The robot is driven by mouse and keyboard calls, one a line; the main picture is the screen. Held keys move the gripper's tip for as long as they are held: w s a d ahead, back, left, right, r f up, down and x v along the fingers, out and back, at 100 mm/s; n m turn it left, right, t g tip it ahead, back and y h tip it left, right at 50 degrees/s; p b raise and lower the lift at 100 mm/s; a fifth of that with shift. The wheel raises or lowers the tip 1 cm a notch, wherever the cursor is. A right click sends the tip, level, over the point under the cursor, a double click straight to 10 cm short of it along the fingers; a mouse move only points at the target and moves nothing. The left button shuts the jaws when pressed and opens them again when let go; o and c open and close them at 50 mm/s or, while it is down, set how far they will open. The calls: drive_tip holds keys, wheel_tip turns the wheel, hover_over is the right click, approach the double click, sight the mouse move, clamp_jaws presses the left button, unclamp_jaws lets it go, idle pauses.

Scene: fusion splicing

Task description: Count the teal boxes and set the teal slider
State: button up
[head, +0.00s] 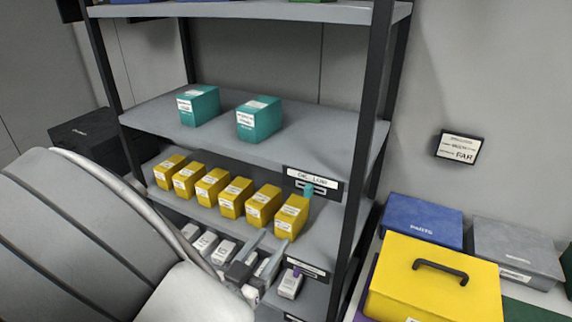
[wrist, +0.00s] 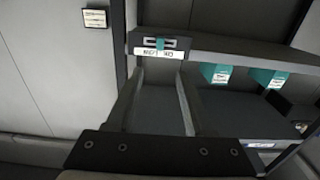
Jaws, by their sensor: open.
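Two teal boxes with white labels, a left one (head: 198,106) and a right one (head: 259,120), stand apart on a grey shelf (head: 320,150). They also show in the wrist view, one (wrist: 214,74) nearer the middle and one (wrist: 266,78) to its right. A teal slider (head: 308,191) sits in a slotted label plate on that shelf's front edge; the slider also shows in the wrist view (wrist: 160,44). My gripper (head: 273,240) is open and empty, below and left of the slider in the head view. In the wrist view its fingers (wrist: 161,74) point at the plate, apart from it as far as I can tell.
Several yellow boxes (head: 231,197) line the shelf below, with pale boxes (head: 290,284) and another label plate (head: 306,268) lower down. A dark upright post (head: 354,180) stands right of the plate. Right of the rack are blue (head: 421,219), grey and yellow (head: 432,280) cases. A wall sign (head: 459,147) reads "FAR".

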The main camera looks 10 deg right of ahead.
sight(307, 192)
drive_tip(key=p+x, duration=0.1)
drive_tip(key=x, duration=1.6)
drive_tip(key=shift+w+d, duration=0.1)
clamp_jaws()
idle(0.8)
